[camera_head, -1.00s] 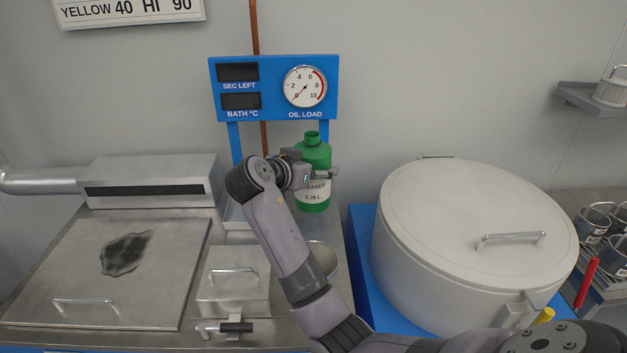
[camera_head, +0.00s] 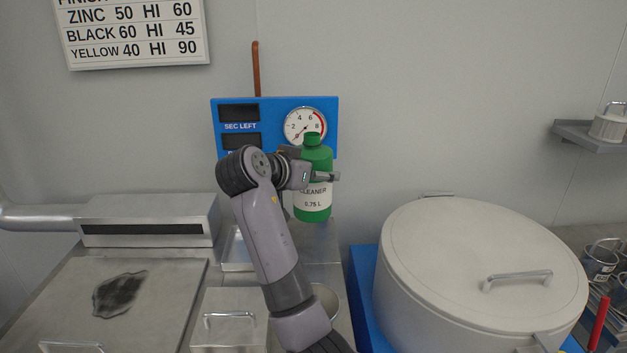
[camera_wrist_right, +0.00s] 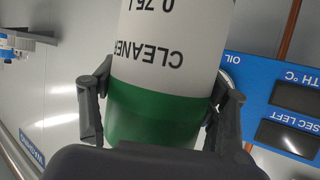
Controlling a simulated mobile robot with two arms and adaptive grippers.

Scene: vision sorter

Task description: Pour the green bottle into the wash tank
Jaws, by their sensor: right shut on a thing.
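The green bottle (camera_head: 313,207) has a white label reading CLEANER 0.75 L and stands upright in the middle of the head view. My right gripper (camera_head: 318,177) is shut around it, and the bottle hangs above the counter. In the right wrist view the two fingers (camera_wrist_right: 160,105) sit on either side of the bottle (camera_wrist_right: 155,120). My left gripper is not in view. No tank in the head view carries a readable wash label. A steel tank with a flat, stained lid (camera_head: 70,310) is at the left, its lid shut.
A large white round vessel (camera_head: 440,290) with a closed lid stands at the right. A blue gauge panel (camera_head: 270,105) is behind the bottle. A small lidded steel box (camera_head: 230,305) and a bowl (camera_head: 326,298) are near my arm.

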